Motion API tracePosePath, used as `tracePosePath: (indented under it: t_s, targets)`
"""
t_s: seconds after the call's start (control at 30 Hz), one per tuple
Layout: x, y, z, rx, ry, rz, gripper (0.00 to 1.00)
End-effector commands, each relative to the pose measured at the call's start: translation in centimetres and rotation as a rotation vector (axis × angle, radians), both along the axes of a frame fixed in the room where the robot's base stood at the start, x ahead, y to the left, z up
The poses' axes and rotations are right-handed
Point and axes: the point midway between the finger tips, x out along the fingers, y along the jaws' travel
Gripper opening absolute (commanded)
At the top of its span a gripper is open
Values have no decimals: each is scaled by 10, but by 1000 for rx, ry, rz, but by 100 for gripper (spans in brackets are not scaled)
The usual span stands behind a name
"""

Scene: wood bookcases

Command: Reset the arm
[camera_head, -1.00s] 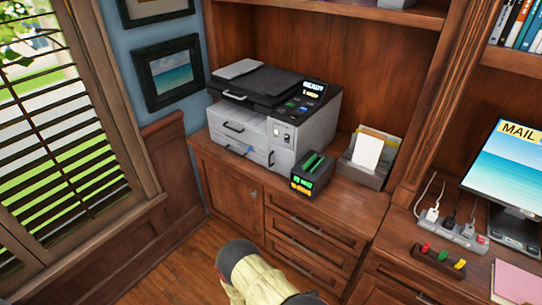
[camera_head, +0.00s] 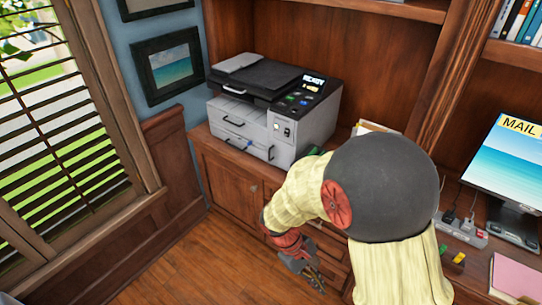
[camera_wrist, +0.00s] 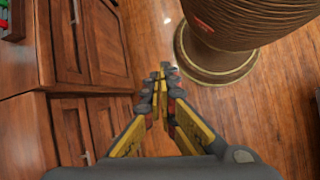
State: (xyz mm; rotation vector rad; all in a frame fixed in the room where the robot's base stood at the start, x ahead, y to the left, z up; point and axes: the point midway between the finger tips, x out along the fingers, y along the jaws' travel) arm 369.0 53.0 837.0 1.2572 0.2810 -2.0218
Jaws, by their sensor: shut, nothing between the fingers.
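My gripper (camera_head: 318,285) hangs at the end of my arm in front of the cabinet drawers in the head view, pointing downward. In the wrist view my gripper (camera_wrist: 163,75) shows its yellow and grey fingers brought together at the tips. It is shut and empty. My arm, with cream sleeve and a large dark joint, covers much of the lower right of the head view. It hides most of the drawers, the small dark device and most of the paper holder behind it.
A printer (camera_head: 270,110) stands on the wooden cabinet (camera_head: 225,180). At right are a monitor (camera_head: 510,165), a power strip (camera_head: 462,232) and a pink folder (camera_head: 518,278). In the wrist view, cabinet fronts (camera_wrist: 85,45) lie close on the left; wood floor (camera_wrist: 250,110) is open below.

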Motion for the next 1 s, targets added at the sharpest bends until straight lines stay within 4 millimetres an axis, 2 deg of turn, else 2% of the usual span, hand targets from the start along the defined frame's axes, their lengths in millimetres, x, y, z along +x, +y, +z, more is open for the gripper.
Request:
tracePosePath:
  t_s: [0.03, 0.1, 0.57, 0.8, 1.0]
  targets:
    - [-3, 0, 16, 38, -40, -45, 0]
    - [-8, 2, 35, 90, -89, -105, 0]
    - [-41, -1, 148, 392, -433, -430, 0]
    - [-60, -17, 204, 499, -635, -529, 0]
    - [-69, -37, 249, 541, -811, -562, 0]
